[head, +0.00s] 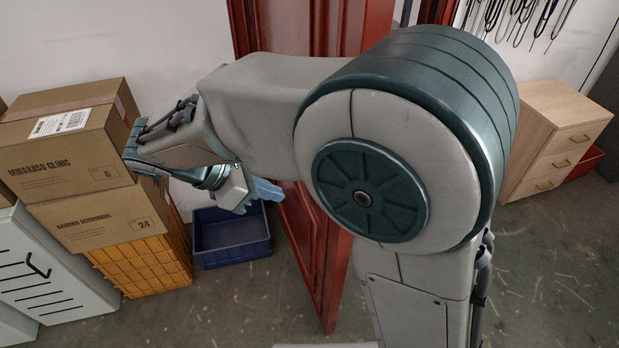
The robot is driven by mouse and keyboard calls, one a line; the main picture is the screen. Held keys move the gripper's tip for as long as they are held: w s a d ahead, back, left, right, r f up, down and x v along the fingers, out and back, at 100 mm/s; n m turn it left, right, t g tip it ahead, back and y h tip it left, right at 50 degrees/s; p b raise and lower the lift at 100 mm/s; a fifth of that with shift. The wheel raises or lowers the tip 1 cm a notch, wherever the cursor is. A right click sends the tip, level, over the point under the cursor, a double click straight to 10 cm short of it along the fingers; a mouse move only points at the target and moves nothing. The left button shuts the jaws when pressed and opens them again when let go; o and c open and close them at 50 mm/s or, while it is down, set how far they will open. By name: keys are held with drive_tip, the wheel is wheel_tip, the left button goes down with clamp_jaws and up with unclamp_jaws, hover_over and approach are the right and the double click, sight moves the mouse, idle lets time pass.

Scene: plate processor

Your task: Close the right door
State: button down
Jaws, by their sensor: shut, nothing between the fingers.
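A dark red panelled door (315,25) stands swung open, with its lower end (318,255) reaching toward me over the floor. My arm hides much of its middle. A second narrow dark red piece (438,11) shows at the top, right of the door. I cannot tell whether it is another door leaf or part of the frame. My gripper (262,190) is shut and empty, just left of the door's lower part. Its pale blue fingertips point toward the door. I cannot tell whether they touch it.
Cardboard boxes (70,160) are stacked on an orange crate (145,265) at the left, close to my wrist. A blue bin (232,238) is on the floor below my gripper. A wooden drawer cabinet (555,140) stands at the right. The floor at the lower right is clear.

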drive_tip(key=d+r+b+x, duration=0.1)
drive_tip(key=d+r+x, duration=0.1)
drive_tip(key=x, duration=1)
drive_tip(key=shift+w+d+f, duration=0.2)
drive_tip(key=shift+w+d, duration=0.05)
drive_tip(key=shift+w, duration=0.1)
